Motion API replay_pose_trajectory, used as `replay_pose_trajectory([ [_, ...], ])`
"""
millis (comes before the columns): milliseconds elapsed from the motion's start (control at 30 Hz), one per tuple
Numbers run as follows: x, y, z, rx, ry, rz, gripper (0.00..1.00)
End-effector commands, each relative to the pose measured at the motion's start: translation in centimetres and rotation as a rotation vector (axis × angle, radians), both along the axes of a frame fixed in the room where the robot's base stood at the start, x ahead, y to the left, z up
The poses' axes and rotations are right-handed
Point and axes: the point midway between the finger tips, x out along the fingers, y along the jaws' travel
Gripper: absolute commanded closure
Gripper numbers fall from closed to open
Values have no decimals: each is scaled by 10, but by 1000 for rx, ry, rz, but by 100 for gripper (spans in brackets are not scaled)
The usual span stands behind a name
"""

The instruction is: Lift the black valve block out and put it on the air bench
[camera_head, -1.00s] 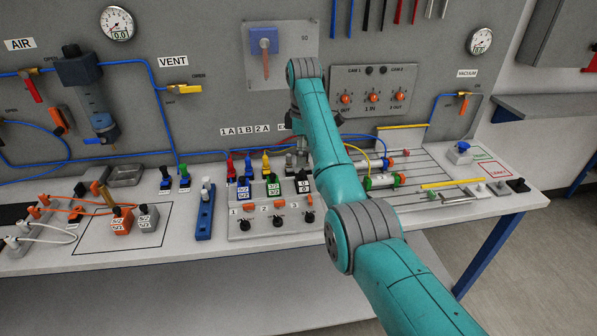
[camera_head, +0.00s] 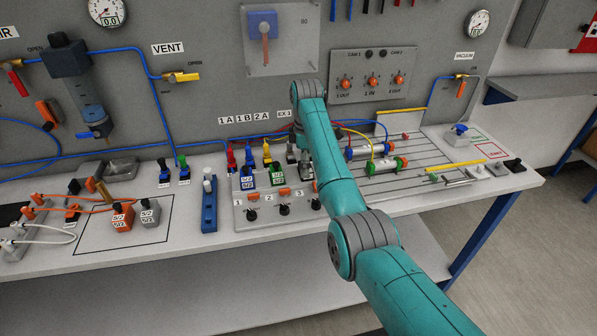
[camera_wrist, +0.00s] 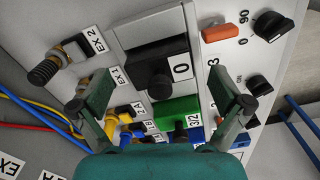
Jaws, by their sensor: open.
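The black valve block (camera_wrist: 157,55) sits in the third place of the grey manifold panel (camera_wrist: 204,85), beside a green block (camera_wrist: 178,113). It has a round black knob and a label reading 0. My gripper (camera_wrist: 163,92) is open, with one finger on each side of the knob in the wrist view. I cannot tell how far above the block the fingertips are. In the head view my gripper (camera_head: 304,155) is over the manifold, and the arm mostly hides the black block. The bench top (camera_head: 190,243) runs beneath everything; no part of it is visibly labelled air bench.
A black-outlined area (camera_head: 85,249) on the left holds an orange block (camera_head: 121,219) and a grey block (camera_head: 150,213). A blue holder (camera_head: 209,207) stands between it and the manifold. Fittings and hoses crowd the manifold's back edge. Cylinders (camera_head: 387,166) lie to the right.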

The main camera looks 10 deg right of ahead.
Motion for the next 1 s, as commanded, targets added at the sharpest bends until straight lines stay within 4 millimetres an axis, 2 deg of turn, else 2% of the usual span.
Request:
replay_pose_trajectory([
  [100,-2,-7,-13,0,0,-1,0],
  [333,-1,-7,-14,0,-1,0,0],
  [600,-1,-7,-14,0,0,0,66],
  [867,-1,-7,-13,0,-1,0,67],
  [1000,1,-1,0,0,-3,1,67],
])
